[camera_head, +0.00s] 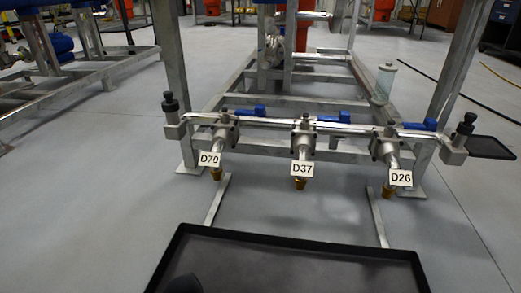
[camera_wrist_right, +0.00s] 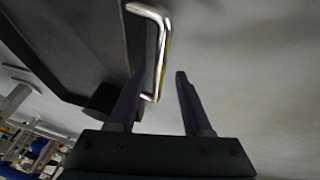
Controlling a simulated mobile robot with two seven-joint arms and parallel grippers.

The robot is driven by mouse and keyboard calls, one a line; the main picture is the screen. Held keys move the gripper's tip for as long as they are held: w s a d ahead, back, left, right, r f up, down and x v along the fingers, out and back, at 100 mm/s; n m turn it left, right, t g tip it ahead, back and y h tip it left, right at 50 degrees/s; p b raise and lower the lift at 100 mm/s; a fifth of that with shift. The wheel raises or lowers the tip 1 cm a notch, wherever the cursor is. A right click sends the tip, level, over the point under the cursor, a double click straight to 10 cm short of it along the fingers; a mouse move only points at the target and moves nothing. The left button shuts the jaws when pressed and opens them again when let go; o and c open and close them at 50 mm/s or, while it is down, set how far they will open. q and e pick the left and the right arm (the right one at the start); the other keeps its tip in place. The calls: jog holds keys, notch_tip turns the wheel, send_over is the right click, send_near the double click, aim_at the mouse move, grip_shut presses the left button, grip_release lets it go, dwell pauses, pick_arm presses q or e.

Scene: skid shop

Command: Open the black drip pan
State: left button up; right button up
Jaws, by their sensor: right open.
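The black drip pan (camera_head: 300,243) lies on the floor at the bottom of the head view, below the row of valves, with its near side cut off. In the right wrist view, the dark pan (camera_wrist_right: 78,42) fills the upper left, tilted in the picture. A bent shiny metal handle (camera_wrist_right: 162,40) shows at its side. My right gripper (camera_wrist_right: 159,73) is open, and the handle's lower end appears between its two fingers, closer to the left one. I cannot tell whether they touch. My left gripper is not in view.
A metal skid frame stands behind the pan with blue-handled valves tagged D70 (camera_head: 209,159), D37 (camera_head: 302,168) and D26 (camera_head: 400,178). A small black tray (camera_head: 490,147) lies at the right. Floor beside the pan is clear.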

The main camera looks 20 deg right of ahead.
jog(key=p+v, duration=0.7)
jog(key=v, duration=0.2)
jog(key=shift+p, duration=0.35)
jog(key=shift+s, duration=0.1)
jog(key=w+r+m+h+p, duration=0.1)
jog(key=w+r+m+p, duration=0.1)
jog(key=r+p, duration=1.4)
jog(key=w+r+m+p, duration=0.3)
jog(key=r+p, duration=0.8)
jog(key=r, duration=1)
jog(key=s+d+r+m+p, duration=0.1)
jog(key=d+r+m+p, duration=0.1)
jog(key=r+p, duration=3.2)
jog(key=s+d+r+m+h+p, duration=0.1)
jog(key=d+r+p, duration=0.4)
jog(key=r+p, duration=2.9)
notch_tip(320, 180, up, 16)
jog(key=shift+s+f+m+g+p, duration=0.15)
jog(key=shift+m+g+p, duration=0.2)
jog(key=shift+m, duration=0.55)
